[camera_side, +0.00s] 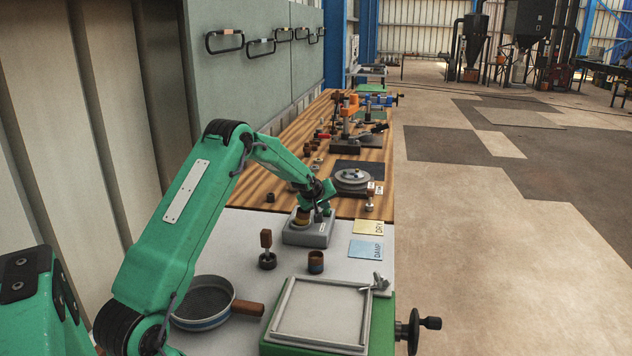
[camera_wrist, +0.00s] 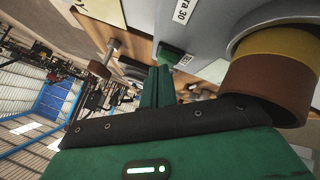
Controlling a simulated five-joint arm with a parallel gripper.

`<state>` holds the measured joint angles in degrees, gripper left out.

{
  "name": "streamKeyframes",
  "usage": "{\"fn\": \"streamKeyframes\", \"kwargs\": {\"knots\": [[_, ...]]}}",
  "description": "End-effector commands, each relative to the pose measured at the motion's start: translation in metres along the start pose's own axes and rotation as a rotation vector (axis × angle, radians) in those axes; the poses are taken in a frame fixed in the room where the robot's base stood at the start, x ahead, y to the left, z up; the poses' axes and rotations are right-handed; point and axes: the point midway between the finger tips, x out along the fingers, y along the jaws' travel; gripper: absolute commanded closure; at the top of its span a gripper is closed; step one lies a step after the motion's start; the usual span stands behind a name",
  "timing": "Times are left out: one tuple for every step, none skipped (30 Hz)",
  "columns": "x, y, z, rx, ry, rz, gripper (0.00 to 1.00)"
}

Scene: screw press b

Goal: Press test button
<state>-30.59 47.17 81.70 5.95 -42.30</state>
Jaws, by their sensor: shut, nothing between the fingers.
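The grey tester box (camera_side: 307,234) stands on the light bench top in the side view, with a brown cup (camera_side: 300,219) of yellow material on it. In the wrist view the box (camera_wrist: 215,28) carries a white printed label, and the cup (camera_wrist: 268,85) is large at the right. A green piece (camera_wrist: 172,55) beside a small white label appears to be the test button, just beyond my fingertips. My gripper (camera_side: 323,211) is shut and empty, pointing down over the right part of the box. Whether the fingertips touch the button I cannot tell; the arm hides it in the side view.
A yellow card (camera_side: 369,227) marked DRY and a blue card (camera_side: 366,249) marked DAMP lie to the right. A sieve pan (camera_side: 203,303) and a green-based frame (camera_side: 323,315) are nearer.

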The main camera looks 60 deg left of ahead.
Motion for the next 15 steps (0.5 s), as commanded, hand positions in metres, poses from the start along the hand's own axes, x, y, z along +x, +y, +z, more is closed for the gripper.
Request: {"fn": "streamKeyframes", "kwargs": {"knots": [[-0.0004,0.0004,-0.0006,0.000,0.001,0.001,1.00],[-0.0005,0.0006,-0.0010,0.000,0.002,0.002,1.00],[-0.0007,0.0009,-0.0014,0.000,0.003,0.002,1.00],[-0.0008,0.0011,-0.0016,0.000,0.003,0.003,1.00],[-0.0009,0.0013,-0.0019,0.000,0.004,0.003,1.00],[-0.0010,0.0015,-0.0022,0.000,0.005,0.004,1.00],[-0.0011,0.0017,-0.0024,0.001,0.005,0.004,1.00],[-0.0012,0.0018,-0.0026,0.001,0.005,0.004,1.00],[-0.0016,0.0022,-0.0031,0.001,0.006,0.005,1.00],[-0.0020,0.0026,-0.0035,0.001,0.006,0.005,1.00],[-0.0026,0.0031,-0.0041,0.001,0.007,0.005,1.00],[-0.0037,0.0039,-0.0050,0.001,0.007,0.006,1.00],[-0.0047,0.0047,-0.0058,0.001,0.007,0.006,1.00],[-0.0059,0.0056,-0.0069,0.001,0.008,0.006,1.00],[-0.0077,0.0070,-0.0084,0.001,0.009,0.007,1.00]]}}
